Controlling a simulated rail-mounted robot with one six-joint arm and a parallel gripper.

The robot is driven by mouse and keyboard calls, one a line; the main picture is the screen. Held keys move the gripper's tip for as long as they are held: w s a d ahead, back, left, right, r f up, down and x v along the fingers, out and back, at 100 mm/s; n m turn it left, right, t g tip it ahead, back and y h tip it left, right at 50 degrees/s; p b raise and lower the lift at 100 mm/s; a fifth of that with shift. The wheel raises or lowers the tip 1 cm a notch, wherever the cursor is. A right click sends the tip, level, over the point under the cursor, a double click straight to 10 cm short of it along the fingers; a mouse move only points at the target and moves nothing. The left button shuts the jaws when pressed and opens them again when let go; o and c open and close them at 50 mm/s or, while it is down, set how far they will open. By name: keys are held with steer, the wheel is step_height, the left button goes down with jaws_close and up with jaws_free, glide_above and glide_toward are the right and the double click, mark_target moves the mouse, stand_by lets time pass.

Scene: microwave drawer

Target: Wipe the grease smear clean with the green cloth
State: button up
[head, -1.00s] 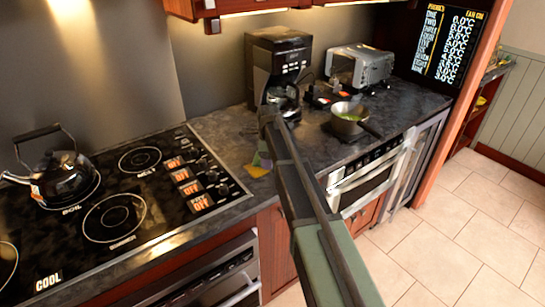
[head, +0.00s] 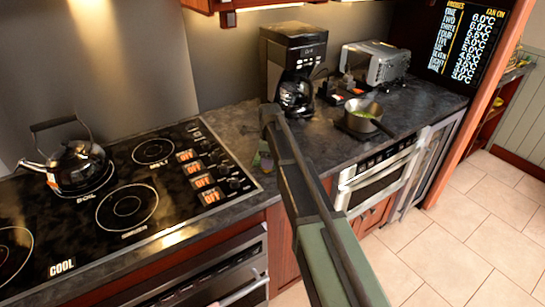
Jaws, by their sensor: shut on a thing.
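A small green patch, which looks like the green cloth (head: 262,161), shows on or just above the dark counter, right of the cooktop and beside my arm. My gripper (head: 267,150) is low at the end of my arm, mostly hidden behind the dark arm link. What shows there fits it being shut on the cloth. I cannot make out the fingertips or whether the cloth touches the counter. I cannot pick out the grease smear on the dark, mottled counter.
A black cooktop (head: 126,208) with a kettle (head: 78,168) is at left. A coffee maker (head: 292,60) stands behind my arm. Bare counter (head: 232,122) lies between cooktop and coffee maker.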

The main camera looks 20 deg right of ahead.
steer(key=shift+s+a, duration=0.15)
steer(key=shift+a, duration=0.5)
steer(key=shift+s+a, duration=0.15)
steer(key=shift+a, duration=0.45)
steer(key=shift+s+a+f, duration=0.1)
steer(key=shift+s+a, duration=0.3)
steer(key=shift+a, duration=0.2)
steer(key=shift+w, duration=0.1)
steer(key=shift+w+d+r, duration=0.2)
steer(key=shift+w+d, duration=0.2)
steer(key=shift+d, duration=0.2)
steer(key=shift+w+d+f, duration=0.1)
steer(key=shift+w+d, duration=0.2)
steer(key=shift+d, duration=0.75)
steer(key=shift+w+d, duration=0.3)
steer(key=shift+d, duration=0.8)
steer(key=shift+w+d+f, duration=0.1)
steer(key=shift+w+d, duration=0.2)
steer(key=shift+d, duration=0.75)
steer(key=shift+w+d+r, duration=0.1)
steer(key=shift+w+d, duration=0.15)
steer(key=shift+d, duration=0.55)
steer(key=shift+w+d+f, duration=0.1)
steer(key=shift+w+d, duration=0.15)
steer(key=shift+d, duration=0.55)
steer(key=shift+w+d+r, duration=0.1)
steer(key=shift+w+d, duration=0.15)
steer(key=shift+d, duration=0.55)
steer(key=shift+s+a, duration=0.1)
